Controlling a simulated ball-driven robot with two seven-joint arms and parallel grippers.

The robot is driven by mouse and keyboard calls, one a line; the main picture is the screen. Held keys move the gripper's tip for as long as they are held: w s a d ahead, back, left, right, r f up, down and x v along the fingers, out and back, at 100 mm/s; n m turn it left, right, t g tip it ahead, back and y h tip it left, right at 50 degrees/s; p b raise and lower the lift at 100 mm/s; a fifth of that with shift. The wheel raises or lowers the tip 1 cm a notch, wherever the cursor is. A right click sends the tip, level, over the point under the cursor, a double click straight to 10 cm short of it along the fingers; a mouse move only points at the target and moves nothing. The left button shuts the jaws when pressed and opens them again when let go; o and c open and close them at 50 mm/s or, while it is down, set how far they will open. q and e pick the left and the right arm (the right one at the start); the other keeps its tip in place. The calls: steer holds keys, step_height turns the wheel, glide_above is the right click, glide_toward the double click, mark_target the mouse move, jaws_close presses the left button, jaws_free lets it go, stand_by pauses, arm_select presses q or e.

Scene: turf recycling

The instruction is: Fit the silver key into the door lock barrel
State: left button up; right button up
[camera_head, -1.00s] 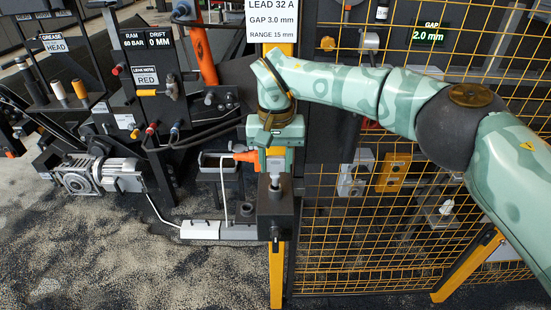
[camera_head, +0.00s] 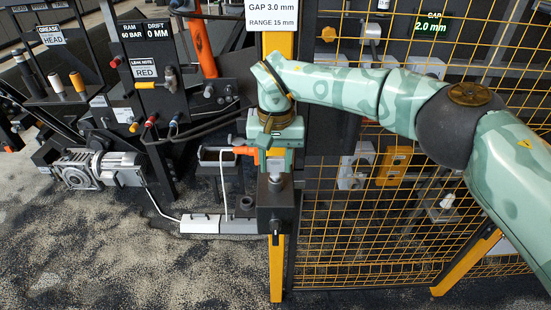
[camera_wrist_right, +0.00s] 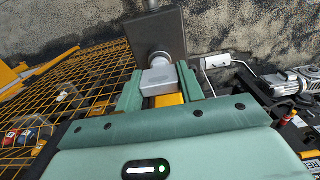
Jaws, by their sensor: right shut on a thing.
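My right gripper (camera_head: 275,170) points down in front of the yellow post, just above a dark lock box (camera_head: 275,208). In the right wrist view its green fingers (camera_wrist_right: 160,84) are shut on the silver key's blocky head (camera_wrist_right: 158,77). The key's narrower end meets the face of the dark box (camera_wrist_right: 157,36). The head view shows only a short bit of silver (camera_head: 275,183) between the fingers and the box. The lock barrel's opening is hidden, so I cannot tell how deep the key sits. My left gripper is not in view.
The yellow post (camera_head: 276,270) and yellow mesh fence (camera_head: 340,240) stand right beside the box. Left are a dark tray (camera_head: 215,157), an orange cylinder (camera_head: 203,48), a lever panel (camera_head: 147,75) and a grey motor (camera_head: 95,170). The floor at front left is clear.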

steer(key=shift+f, duration=0.35)
steer(key=o, duration=1.1)
step_height(320, 180, up, 16)
steer(key=p, duration=0.5)
steer(key=shift+r, duration=0.2)
steer(key=shift+f, duration=0.1)
